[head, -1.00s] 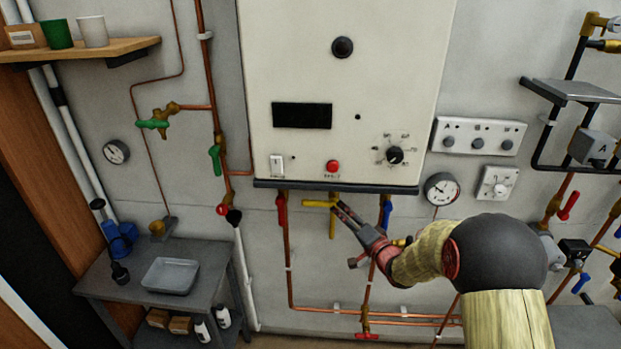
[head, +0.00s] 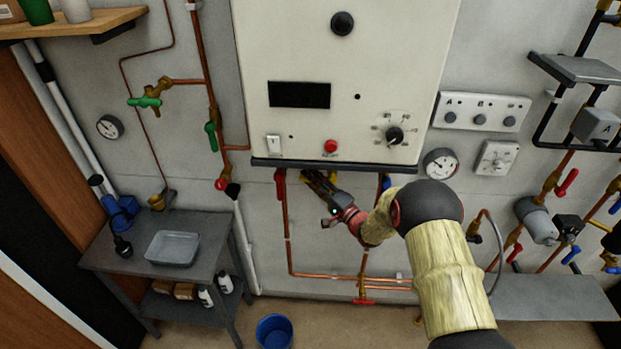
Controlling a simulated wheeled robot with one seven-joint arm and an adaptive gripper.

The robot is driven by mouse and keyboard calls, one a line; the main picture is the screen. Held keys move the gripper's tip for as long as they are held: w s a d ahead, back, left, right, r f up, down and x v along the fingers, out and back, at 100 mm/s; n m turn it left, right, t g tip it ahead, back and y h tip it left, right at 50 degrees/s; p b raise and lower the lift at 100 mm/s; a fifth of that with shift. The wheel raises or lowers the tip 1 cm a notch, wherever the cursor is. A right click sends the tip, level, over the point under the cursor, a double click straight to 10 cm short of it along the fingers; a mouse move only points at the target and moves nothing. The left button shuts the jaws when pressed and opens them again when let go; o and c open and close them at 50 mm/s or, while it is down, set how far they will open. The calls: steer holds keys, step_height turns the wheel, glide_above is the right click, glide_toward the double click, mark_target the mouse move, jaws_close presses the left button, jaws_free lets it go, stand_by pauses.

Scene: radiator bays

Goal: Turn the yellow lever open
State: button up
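The yellow lever (head: 332,179) is under the lower edge of the white boiler panel (head: 350,60), between a red lever (head: 280,184) and a blue lever (head: 386,182). Only small yellow parts of it show, because my gripper (head: 314,182) covers most of it. My gripper reaches up and left from the lower right, its fingertips at or in front of the lever. I cannot tell whether the fingers touch it or are closed on it. How the lever is turned now is hidden.
Copper pipes (head: 287,235) run down the wall beside and below the gripper. A grey table with a tray (head: 172,248) stands at left. A blue bucket (head: 273,332) is on the floor. Gauges and more valves are to the right.

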steer(key=shift+w+a, duration=0.2)
steer(key=shift+c, duration=0.6)
steer(key=c, duration=0.7)
jaws_close()
